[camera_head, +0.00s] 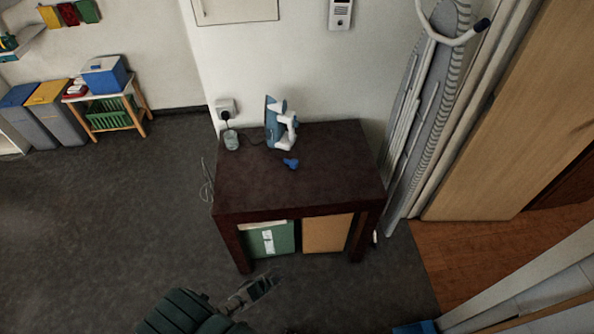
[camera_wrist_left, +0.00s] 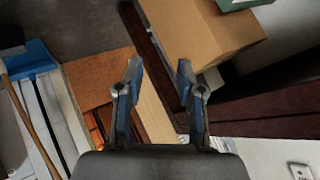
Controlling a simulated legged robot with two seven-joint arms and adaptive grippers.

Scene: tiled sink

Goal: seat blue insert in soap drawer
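A small blue piece (camera_head: 291,163) lies on the dark table in front of the iron; it may be the blue insert, but it is too small to tell. I cannot make out a soap drawer in either view. My left gripper (camera_head: 262,287) is low in front of the table, well apart from the blue piece. In the left wrist view its two fingers (camera_wrist_left: 158,78) are spread with nothing between them, so it is open and empty. My right gripper is in neither view.
The dark table (camera_head: 240,190) holds an iron (camera_head: 274,128) and a small cup-like item (camera_head: 231,140). Boxes (camera_head: 326,233) sit beneath it. An ironing board (camera_head: 425,110) leans at its right. A blue object (camera_head: 415,327) shows at the bottom right edge. Floor at left is clear.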

